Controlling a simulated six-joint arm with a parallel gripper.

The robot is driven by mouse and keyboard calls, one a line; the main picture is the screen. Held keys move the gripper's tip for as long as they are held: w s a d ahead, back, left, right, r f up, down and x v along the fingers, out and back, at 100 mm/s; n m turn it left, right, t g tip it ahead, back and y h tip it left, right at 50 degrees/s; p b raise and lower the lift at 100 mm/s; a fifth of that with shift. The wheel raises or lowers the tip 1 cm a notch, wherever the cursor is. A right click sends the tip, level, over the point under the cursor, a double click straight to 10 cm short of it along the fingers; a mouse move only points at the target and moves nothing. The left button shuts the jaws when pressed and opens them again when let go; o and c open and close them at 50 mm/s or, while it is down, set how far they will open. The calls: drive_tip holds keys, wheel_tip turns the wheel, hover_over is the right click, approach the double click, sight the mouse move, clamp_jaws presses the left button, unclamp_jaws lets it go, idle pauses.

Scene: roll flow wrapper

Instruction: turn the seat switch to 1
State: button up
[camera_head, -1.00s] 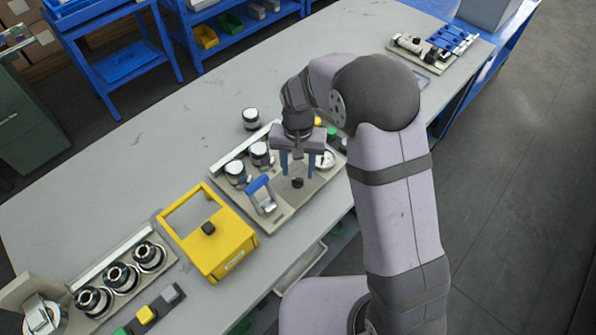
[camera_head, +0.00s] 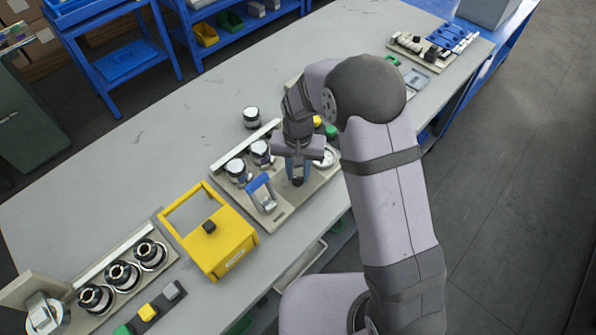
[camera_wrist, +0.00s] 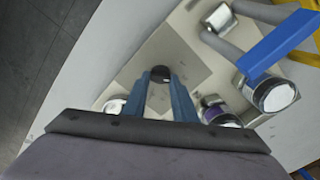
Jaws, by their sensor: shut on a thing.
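The seat switch is a small black knob (camera_head: 298,182) on the beige station plate (camera_head: 283,214), seen in the head view just below my fingertips. It also shows in the wrist view as a dark round knob (camera_wrist: 160,74) on a grey square panel, at the far ends of my blue fingers. My gripper (camera_head: 298,175) points down and its fingers are close together, shut on the knob. The fingers cover part of it. No number marks are readable, so I cannot tell which position it points to.
A clamp with a blue handle (camera_head: 259,186) stands close on the left; it also shows in the wrist view (camera_wrist: 277,47). White-topped rolls (camera_head: 237,170) stand behind. A round white dial (camera_head: 325,157) is at the right. A yellow frame box (camera_head: 227,252) lies further left.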

sight(297, 177)
drive_tip(key=shift+n, duration=0.3)
drive_tip(key=shift+a+n, duration=0.1)
drive_tip(key=shift+n, duration=3.1)
drive_tip(key=o, duration=1)
drive_tip(key=shift+o, duration=0.2)
drive_tip(key=shift+r, duration=0.15)
drive_tip(key=shift+r+b, duration=0.65)
drive_tip(key=shift+r, duration=2.9)
